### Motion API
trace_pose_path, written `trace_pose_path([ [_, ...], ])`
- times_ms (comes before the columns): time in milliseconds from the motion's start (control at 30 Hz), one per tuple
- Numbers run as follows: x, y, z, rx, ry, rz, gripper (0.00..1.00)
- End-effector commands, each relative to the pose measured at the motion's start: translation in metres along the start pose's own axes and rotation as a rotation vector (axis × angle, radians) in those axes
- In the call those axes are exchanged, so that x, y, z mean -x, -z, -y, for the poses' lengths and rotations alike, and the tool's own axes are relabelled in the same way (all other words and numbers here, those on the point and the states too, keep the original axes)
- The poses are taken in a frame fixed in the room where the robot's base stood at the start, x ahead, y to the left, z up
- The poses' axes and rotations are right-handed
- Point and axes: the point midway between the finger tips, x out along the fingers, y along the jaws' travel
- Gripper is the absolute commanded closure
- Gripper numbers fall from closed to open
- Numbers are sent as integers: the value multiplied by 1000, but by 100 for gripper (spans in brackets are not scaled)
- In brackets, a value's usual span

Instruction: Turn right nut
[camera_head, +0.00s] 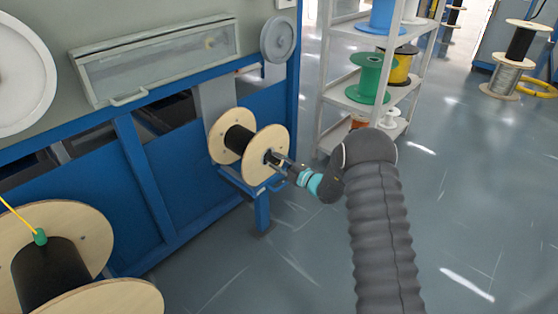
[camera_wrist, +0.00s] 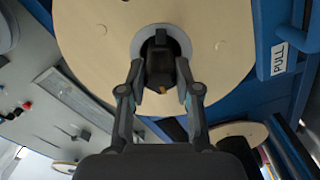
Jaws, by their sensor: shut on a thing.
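A wooden spool with black cable (camera_head: 240,139) sits on the blue machine's side. The dark nut (camera_wrist: 159,62) is at the centre of the spool's outer wooden flange (camera_wrist: 95,25), in front of a pale ring (camera_wrist: 137,44). My gripper (camera_head: 274,161) reaches the flange's centre from the right. In the wrist view my gripper (camera_wrist: 160,80) has its fingers on both sides of the nut and is shut on it. The nut's far side is hidden.
A shelf rack (camera_head: 335,85) with coloured spools stands behind to the right. A large wooden spool (camera_head: 85,230) with a yellow cable end is at the lower left. The blue machine frame (camera_head: 140,170) runs along the left. The floor to the right is mostly clear.

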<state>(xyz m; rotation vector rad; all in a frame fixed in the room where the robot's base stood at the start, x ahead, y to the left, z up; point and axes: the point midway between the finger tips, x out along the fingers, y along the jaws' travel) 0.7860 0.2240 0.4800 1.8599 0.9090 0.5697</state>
Motion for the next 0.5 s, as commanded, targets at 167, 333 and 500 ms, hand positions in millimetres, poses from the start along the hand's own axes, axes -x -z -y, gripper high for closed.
trace_pose_path([
  [167, -1, 4, 4, -147, 9, -8, 100],
  [333, -2, 4, 5, -261, 10, -8, 100],
  [500, -2, 4, 5, -340, 10, -8, 100],
])
